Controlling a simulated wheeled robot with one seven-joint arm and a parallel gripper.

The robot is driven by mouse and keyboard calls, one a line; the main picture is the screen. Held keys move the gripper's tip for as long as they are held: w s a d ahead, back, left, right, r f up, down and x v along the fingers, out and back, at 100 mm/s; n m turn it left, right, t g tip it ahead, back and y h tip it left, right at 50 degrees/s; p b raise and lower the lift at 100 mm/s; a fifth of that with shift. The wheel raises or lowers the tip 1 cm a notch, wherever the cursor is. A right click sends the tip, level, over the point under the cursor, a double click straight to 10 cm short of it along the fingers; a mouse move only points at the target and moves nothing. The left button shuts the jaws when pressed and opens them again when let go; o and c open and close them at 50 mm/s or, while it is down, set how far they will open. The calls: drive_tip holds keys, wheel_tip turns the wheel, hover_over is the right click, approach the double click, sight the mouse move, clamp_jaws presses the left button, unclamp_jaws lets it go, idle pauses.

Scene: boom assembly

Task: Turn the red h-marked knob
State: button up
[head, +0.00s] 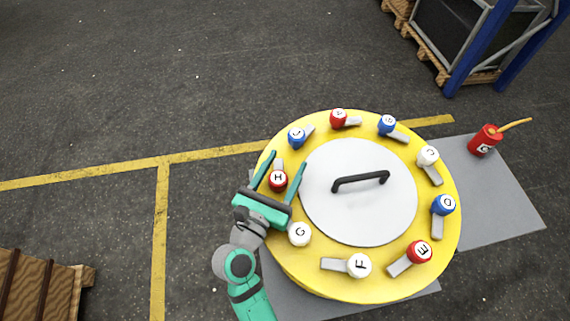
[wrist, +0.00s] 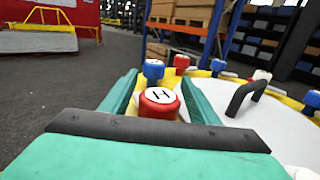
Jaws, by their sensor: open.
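The red H-marked knob (head: 278,181) sits on the left side of the round yellow table (head: 325,287), with a grey lever (head: 279,164) behind it. My gripper (head: 286,162) is open, with one teal finger on each side of this knob. In the wrist view the red H-marked knob (wrist: 159,103) stands upright between the two fingers of my gripper (wrist: 160,85). A small gap seems to show on each side, though contact is hard to judge.
A white G knob (head: 300,234) is close to my gripper's right. A blue knob (head: 297,137) stands just beyond the fingertips. The grey centre plate (head: 340,215) carries a black handle (head: 361,181). A red can (head: 485,141) stands at the right.

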sight(275, 187)
drive_tip(key=v, duration=1)
drive_tip(key=shift+s, duration=0.3)
